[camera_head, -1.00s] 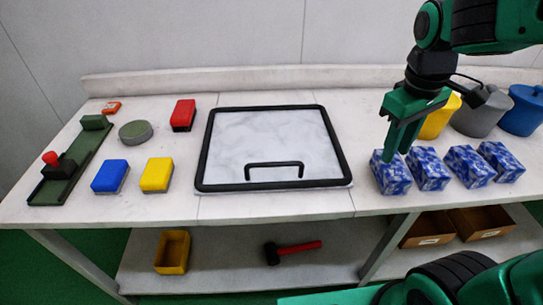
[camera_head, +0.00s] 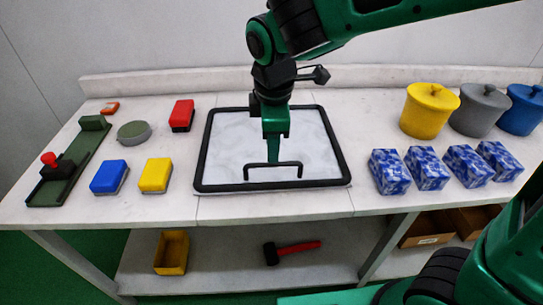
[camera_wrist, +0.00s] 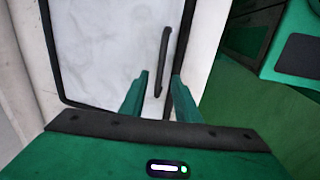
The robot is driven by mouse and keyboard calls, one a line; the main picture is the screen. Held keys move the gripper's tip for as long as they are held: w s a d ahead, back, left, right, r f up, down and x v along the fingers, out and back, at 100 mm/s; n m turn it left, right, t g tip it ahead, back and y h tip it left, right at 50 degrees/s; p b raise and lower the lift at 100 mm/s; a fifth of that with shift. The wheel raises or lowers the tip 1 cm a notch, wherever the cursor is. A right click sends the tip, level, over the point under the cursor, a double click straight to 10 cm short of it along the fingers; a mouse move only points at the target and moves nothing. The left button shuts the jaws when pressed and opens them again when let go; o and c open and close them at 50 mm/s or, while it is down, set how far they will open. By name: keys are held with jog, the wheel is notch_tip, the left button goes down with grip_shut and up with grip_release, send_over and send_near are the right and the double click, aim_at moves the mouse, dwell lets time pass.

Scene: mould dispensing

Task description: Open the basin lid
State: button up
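The basin lid (camera_head: 230,150) is a pale marbled panel with a black rim, lying flat and closed on the middle of the table. Its black bar handle (camera_head: 273,164) stands near the front edge of the lid. My gripper (camera_head: 276,158) points down above the lid, at the handle in the head view. In the wrist view my gripper (camera_wrist: 158,88) has its two green fingers apart, with the handle (camera_wrist: 163,60) showing between and beyond them. The fingers do not visibly touch the handle. The inside of the basin is hidden by the lid.
Blue-patterned boxes (camera_head: 389,172) and lidded pots, yellow (camera_head: 428,112), grey (camera_head: 480,110) and blue (camera_head: 522,110), stand at right. At left are blue (camera_head: 109,177), yellow (camera_head: 155,175) and red (camera_head: 182,115) blocks. A hammer (camera_head: 291,251) lies on the lower shelf.

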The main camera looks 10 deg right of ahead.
aim_at(272, 165)
jog(key=shift+w+f, duration=0.25)
jog(key=shift+f, duration=1.1)
jog(key=shift+w+f, duration=0.25)
jog(key=shift+f, duration=1.05)
jog(key=shift+c, duration=0.2)
jog(key=shift+d, duration=0.1)
grip_shut()
